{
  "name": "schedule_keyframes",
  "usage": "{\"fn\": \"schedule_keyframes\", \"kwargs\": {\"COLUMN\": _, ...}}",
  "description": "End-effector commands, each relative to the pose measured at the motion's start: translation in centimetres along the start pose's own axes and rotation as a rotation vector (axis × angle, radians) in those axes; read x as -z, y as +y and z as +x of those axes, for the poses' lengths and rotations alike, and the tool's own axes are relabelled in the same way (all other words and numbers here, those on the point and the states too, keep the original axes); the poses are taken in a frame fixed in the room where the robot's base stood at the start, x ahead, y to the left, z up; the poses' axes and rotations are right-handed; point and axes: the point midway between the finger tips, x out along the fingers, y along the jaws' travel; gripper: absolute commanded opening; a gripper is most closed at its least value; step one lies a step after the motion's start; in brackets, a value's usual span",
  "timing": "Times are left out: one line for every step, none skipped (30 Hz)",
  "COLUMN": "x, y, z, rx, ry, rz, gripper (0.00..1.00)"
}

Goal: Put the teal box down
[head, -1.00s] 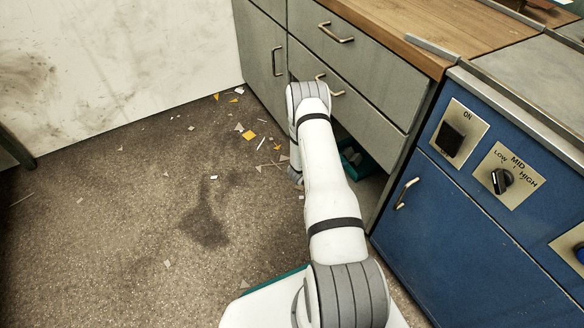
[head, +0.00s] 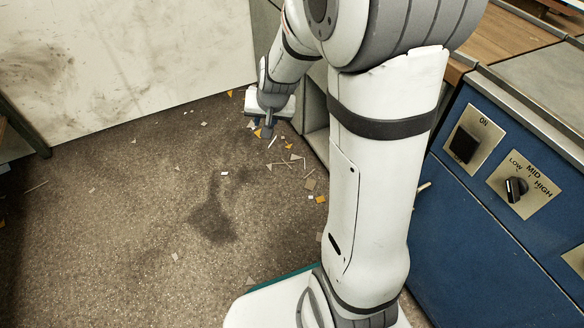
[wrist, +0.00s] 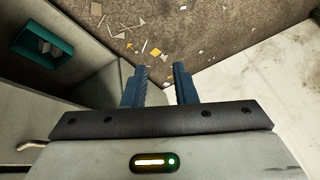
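The teal box (wrist: 43,42) shows at the upper left of the wrist view, with pale pieces inside it. It stands on a grey surface that looks like the inside of the open cabinet bay. In the head view my arm hides it. My gripper (wrist: 162,72) is open, with two blue fingers apart and nothing between them. The box is well to the left of the fingers and not touching them. In the head view my gripper (head: 268,130) hangs low near the far end of the cabinets, over the floor.
Paper scraps (head: 292,164) litter the brown floor by the cabinets. A blue control cabinet (head: 470,230) with a knob (head: 516,188) stands at the right, beside a wooden worktop (head: 515,42). A stained pale wall (head: 120,60) closes the back. The floor at left is mostly free.

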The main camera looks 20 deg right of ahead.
Motion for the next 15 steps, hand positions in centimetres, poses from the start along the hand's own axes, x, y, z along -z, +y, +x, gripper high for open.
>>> {"fn": "schedule_keyframes", "kwargs": {"x": -1.9, "y": -0.5, "z": -2.2, "rx": 0.005, "ry": -0.033, "rz": -0.049, "gripper": 0.25}}
{"fn": "schedule_keyframes", "kwargs": {"x": -3.1, "y": -0.6, "z": -3.4, "rx": 0.004, "ry": -0.059, "rz": -0.077, "gripper": 0.25}}
{"fn": "schedule_keyframes", "kwargs": {"x": -4.8, "y": -0.6, "z": -4.8, "rx": -0.001, "ry": -0.094, "rz": -0.115, "gripper": 0.25}}
{"fn": "schedule_keyframes", "kwargs": {"x": -6.0, "y": -0.5, "z": -5.9, "rx": -0.006, "ry": -0.118, "rz": -0.144, "gripper": 0.25}}
{"fn": "schedule_keyframes", "kwargs": {"x": -7.3, "y": -0.4, "z": -6.9, "rx": -0.012, "ry": -0.144, "rz": -0.170, "gripper": 0.25}}
{"fn": "schedule_keyframes", "kwargs": {"x": -8.9, "y": -0.1, "z": -8.2, "rx": -0.023, "ry": -0.175, "rz": -0.203, "gripper": 0.25}}
{"fn": "schedule_keyframes", "kwargs": {"x": -10.1, "y": 0.2, "z": -9.1, "rx": -0.032, "ry": -0.197, "rz": -0.228, "gripper": 0.25}}
{"fn": "schedule_keyframes", "kwargs": {"x": -11.2, "y": 0.5, "z": -9.9, "rx": -0.041, "ry": -0.219, "rz": -0.248, "gripper": 0.25}}
{"fn": "schedule_keyframes", "kwargs": {"x": -12.4, "y": 0.9, "z": -10.8, "rx": -0.053, "ry": -0.242, "rz": -0.274, "gripper": 0.25}}
{"fn": "schedule_keyframes", "kwargs": {"x": -13.3, "y": 1.2, "z": -11.4, "rx": -0.063, "ry": -0.260, "rz": -0.290, "gripper": 0.25}}
{"fn": "schedule_keyframes", "kwargs": {"x": -14.1, "y": 1.5, "z": -12.0, "rx": -0.072, "ry": -0.275, "rz": -0.305, "gripper": 0.25}}
{"fn": "schedule_keyframes", "kwargs": {"x": -15.0, "y": 1.9, "z": -12.6, "rx": -0.083, "ry": -0.292, "rz": -0.322, "gripper": 0.25}}
{"fn": "schedule_keyframes", "kwargs": {"x": -15.6, "y": 2.2, "z": -13.0, "rx": -0.091, "ry": -0.304, "rz": -0.332, "gripper": 0.25}}
{"fn": "schedule_keyframes", "kwargs": {"x": -16.0, "y": 2.4, "z": -13.3, "rx": -0.097, "ry": -0.313, "rz": -0.339, "gripper": 0.25}}
{"fn": "schedule_keyframes", "kwargs": {"x": -16.0, "y": 3.8, "z": -13.7, "rx": -0.103, "ry": -0.322, "rz": -0.348, "gripper": 0.25}}
